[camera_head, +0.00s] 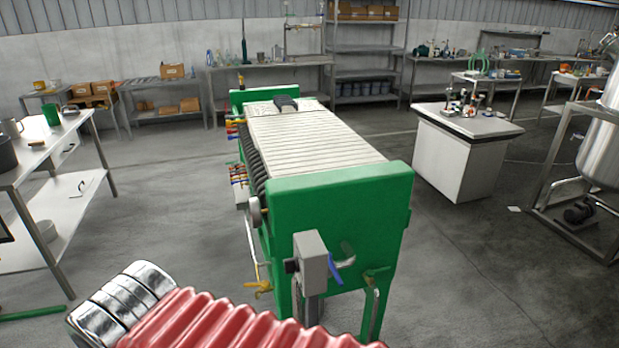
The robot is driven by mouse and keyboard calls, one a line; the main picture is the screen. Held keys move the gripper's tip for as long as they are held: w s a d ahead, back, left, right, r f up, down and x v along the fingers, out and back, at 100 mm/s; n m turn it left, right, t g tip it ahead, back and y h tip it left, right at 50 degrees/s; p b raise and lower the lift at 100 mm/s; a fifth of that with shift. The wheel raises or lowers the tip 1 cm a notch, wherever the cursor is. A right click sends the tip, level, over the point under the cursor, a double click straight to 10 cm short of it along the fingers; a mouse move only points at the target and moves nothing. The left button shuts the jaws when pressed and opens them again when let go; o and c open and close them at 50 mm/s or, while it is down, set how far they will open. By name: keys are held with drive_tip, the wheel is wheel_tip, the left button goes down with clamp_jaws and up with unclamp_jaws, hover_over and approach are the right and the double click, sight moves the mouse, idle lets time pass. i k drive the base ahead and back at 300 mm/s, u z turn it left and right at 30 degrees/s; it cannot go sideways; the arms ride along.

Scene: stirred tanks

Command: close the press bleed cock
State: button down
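The press (340,196) is a green-framed filter press with a row of pale plates, standing in the middle of the view. A yellow-handled cock (263,288) hangs low at its front left corner. Several small coloured cocks (238,174) line the left side. I cannot tell which is the bleed cock or whether it is open. My red ribbed arm crosses the bottom edge; my gripper is not in view.
A white steel table (40,160) stands at the left. A white cabinet (466,155) stands right of the press, and a framed steel tank (600,145) is at the far right. Shelves and benches line the back wall. Grey floor is clear on both sides of the press.

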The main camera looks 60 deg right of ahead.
sight(254, 285)
drive_tip(key=z, duration=2)
